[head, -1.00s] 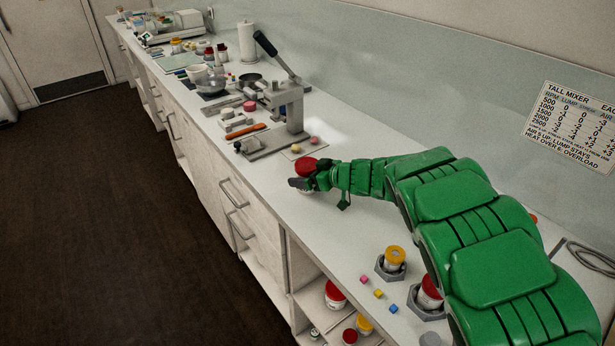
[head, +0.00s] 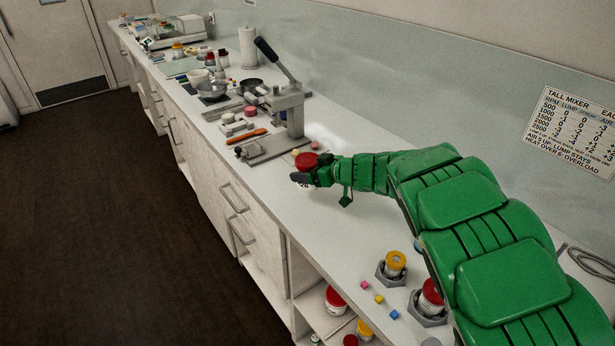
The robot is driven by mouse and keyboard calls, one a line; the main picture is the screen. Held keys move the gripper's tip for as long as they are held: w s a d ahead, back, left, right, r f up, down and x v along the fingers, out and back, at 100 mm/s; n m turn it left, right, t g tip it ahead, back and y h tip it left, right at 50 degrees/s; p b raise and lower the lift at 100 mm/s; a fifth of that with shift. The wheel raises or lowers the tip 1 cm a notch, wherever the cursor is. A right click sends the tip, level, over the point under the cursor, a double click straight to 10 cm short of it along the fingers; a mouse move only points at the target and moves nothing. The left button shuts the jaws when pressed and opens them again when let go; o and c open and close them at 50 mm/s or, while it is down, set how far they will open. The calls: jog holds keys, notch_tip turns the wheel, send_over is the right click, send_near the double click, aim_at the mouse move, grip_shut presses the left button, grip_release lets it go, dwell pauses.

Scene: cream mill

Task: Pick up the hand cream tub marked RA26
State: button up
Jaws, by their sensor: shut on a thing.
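A tub with a red lid (head: 306,160) is in my gripper (head: 304,179), near the front edge of the counter in the middle of the head view. My gripper is shut on it from the right side. The dark jaw covers part of its white body; a bit of dark print, apparently ending in "26", shows below the jaw. The full marking is not readable. The tub looks upright, and I cannot tell for sure whether its base clears the counter.
A lever press (head: 285,115) stands just behind the tub. A yellow-lidded tub (head: 395,262) and a red-lidded tub (head: 431,296) sit in grey hex holders near my arm. Small coloured cubes (head: 379,299) lie beside them. More tubs (head: 335,300) stand on the open shelf below.

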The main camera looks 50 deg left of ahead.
aim_at(297, 163)
jog(key=d+r, duration=0.1)
jog(key=r, duration=0.1)
jog(key=s+d+r, duration=0.2)
jog(key=d+r, duration=0.1)
jog(key=shift+s+d+r, duration=0.1)
jog(key=shift+r, duration=0.25)
jog(key=s+d+r, duration=0.3)
jog(key=s+d, duration=0.1)
jog(key=d, duration=0.4)
jog(key=shift+r, duration=0.4)
